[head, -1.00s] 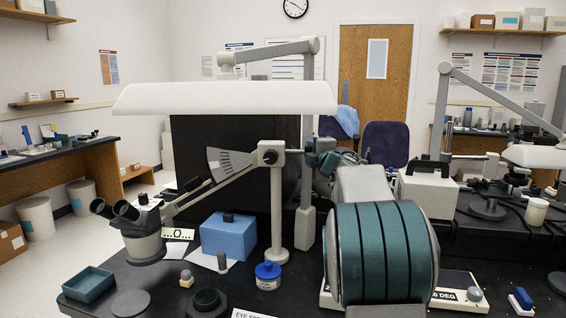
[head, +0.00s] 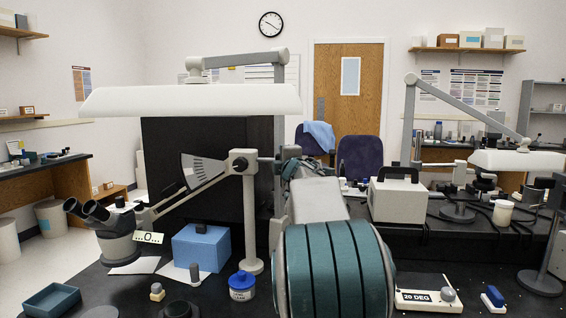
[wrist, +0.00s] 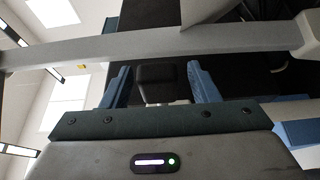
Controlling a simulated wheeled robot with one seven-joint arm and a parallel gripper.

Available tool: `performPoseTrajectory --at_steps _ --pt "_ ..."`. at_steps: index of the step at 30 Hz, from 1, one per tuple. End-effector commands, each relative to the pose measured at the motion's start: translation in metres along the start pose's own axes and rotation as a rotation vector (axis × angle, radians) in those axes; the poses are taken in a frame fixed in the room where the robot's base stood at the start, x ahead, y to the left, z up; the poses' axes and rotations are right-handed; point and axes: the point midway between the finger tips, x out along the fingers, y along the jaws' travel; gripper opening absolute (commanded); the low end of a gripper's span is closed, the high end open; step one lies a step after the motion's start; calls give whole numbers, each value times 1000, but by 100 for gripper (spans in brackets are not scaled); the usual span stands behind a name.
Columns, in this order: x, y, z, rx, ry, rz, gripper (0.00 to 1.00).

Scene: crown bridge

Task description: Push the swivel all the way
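The swivel appears to be the grey boom (head: 192,193) that pivots on a pale upright post (head: 250,220) with a round pivot head (head: 242,162). A fan-shaped scale (head: 204,172) sits by the boom, and a microscope (head: 112,235) hangs at its left end. My arm reaches forward so that my gripper is just right of the pivot head, mostly hidden in the head view. In the wrist view my gripper (wrist: 160,74) is open. Its blue fingers stand on either side of a black knob (wrist: 157,75) on a pale stem, with gaps on both sides.
A white lamp hood (head: 190,100) hangs above the boom. A blue box (head: 201,247), a blue-lidded jar (head: 242,287) and a blue tray (head: 50,300) stand on the black bench. A dial box marked 20 DEG (head: 428,300) lies right of my arm.

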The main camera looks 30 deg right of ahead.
Motion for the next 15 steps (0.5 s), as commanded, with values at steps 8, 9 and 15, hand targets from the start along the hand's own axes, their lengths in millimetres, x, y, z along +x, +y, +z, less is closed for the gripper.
performPoseTrajectory --at_steps 8,9,15 --pt "-12 1 -1 2 1 3 55" --pt "-16 1 0 2 1 3 55" --pt "-48 0 0 3 1 3 55"
